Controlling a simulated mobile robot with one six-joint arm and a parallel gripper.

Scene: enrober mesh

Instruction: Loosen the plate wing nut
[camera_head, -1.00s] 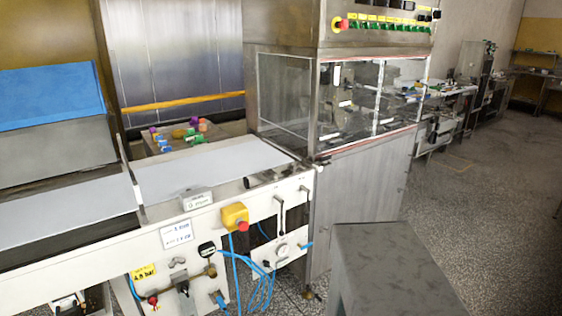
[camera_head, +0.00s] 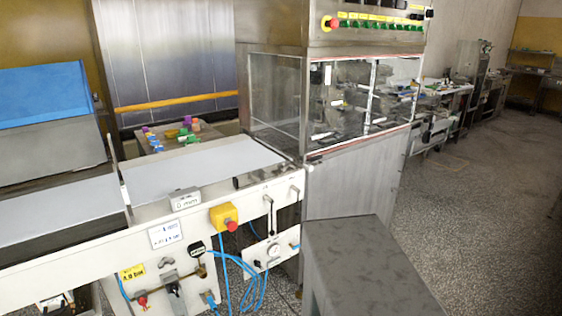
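I cannot make out the plate wing nut for certain. The white machine side panel (camera_head: 130,255) carries several small fittings, among them a dark knob-like fitting (camera_head: 165,263) and a slotted lever (camera_head: 268,215). A small white plate with a gauge (camera_head: 272,252) is mounted at the right end of the panel. My gripper is not in view, so its state and its place relative to the panel are hidden.
A grey conveyor belt (camera_head: 195,165) runs to a clear-walled enclosure (camera_head: 345,100). A red stop button on a yellow box (camera_head: 226,219) sticks out of the panel. Blue hoses (camera_head: 250,285) hang below. A grey metal block (camera_head: 365,265) stands in front. Speckled floor (camera_head: 480,210) is free at right.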

